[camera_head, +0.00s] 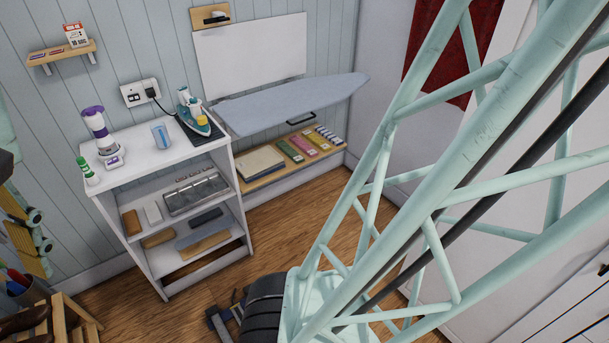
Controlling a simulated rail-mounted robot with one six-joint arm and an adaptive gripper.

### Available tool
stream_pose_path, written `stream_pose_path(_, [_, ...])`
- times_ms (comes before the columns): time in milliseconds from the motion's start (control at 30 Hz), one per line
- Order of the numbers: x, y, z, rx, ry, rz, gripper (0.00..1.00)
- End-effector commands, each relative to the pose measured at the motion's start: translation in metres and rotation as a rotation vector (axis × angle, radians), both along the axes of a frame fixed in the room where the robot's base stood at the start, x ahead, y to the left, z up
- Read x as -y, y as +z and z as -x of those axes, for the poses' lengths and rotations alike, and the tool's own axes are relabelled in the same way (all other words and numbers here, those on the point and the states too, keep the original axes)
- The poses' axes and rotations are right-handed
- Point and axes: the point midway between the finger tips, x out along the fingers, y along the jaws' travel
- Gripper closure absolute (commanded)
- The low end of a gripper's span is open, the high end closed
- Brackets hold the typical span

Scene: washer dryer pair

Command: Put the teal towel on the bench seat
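No teal towel can be made out in this view. No bench seat can be clearly identified either. My gripper is out of view. Pale teal lattice parts, which look like mine, cross the right half of the picture and hide much of the floor and wall behind them.
A white shelf unit (112,180) holds an iron (194,112), a purple-topped appliance (100,137) and a blue cup (161,135). An ironing board (290,101) projects above a low wooden ledge (264,179) with folded cloth. Wooden furniture (60,320) stands lower left. Some floor (290,233) is clear.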

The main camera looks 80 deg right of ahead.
Motion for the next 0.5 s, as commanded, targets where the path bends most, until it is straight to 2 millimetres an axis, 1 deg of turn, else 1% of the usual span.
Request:
stream_pose_path(33, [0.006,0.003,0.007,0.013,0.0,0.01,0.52])
stream_pose_path(200, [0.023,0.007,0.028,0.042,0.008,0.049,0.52])
stream_pose_path(400, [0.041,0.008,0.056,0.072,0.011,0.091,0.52])
stream_pose_path(500, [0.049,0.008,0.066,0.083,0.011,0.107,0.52])
